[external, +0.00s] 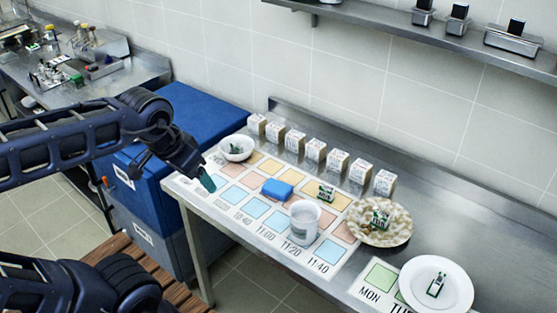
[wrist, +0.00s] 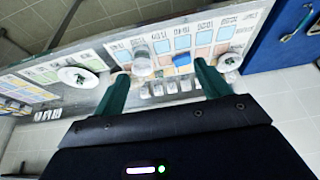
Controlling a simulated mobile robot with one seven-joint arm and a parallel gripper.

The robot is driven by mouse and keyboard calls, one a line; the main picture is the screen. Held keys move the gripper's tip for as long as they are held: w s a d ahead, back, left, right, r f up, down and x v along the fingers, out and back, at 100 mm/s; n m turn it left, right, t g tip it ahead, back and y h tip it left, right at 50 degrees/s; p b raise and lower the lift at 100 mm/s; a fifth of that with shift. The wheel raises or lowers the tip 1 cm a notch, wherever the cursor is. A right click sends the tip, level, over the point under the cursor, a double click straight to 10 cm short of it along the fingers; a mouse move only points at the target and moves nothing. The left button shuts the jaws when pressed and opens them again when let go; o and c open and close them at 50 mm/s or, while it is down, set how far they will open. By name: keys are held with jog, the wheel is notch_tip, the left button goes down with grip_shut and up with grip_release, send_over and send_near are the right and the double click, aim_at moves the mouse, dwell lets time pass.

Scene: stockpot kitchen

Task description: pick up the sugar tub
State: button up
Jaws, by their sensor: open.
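A white round tub (external: 304,222), which I take to be the sugar tub, stands upright on the printed grid sheet near the table's front edge. It also shows in the wrist view (wrist: 142,64), between my fingers and nearer the left one. Its contents are not clear. My gripper (external: 207,183) hangs over the left end of the table, well apart from the tub. In the wrist view my gripper's two green fingers (wrist: 163,70) are spread wide with nothing held between them.
A blue block (external: 277,188) and a small green-marked item (external: 326,193) lie near the tub. A patterned plate (external: 400,235) is to its right, a white plate (external: 462,288) farther right. A row of small boxes (external: 315,151) stands behind; a white bowl (external: 237,148) is at the left.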

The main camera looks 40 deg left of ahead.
jog(key=o, duration=0.4)
jog(key=shift+o, duration=0.2)
jog(key=n+g, duration=0.5)
jog(key=n, duration=1)
send_over(305, 215)
jog(key=s+d, duration=0.2)
jog(key=s, duration=0.2)
notch_tip(305, 215, down, 21)
jog(key=shift+w+f, duration=0.25)
jog(key=shift+f, duration=1.2)
jog(key=shift+w+f, duration=0.2)
jog(key=shift+f, duration=1.2)
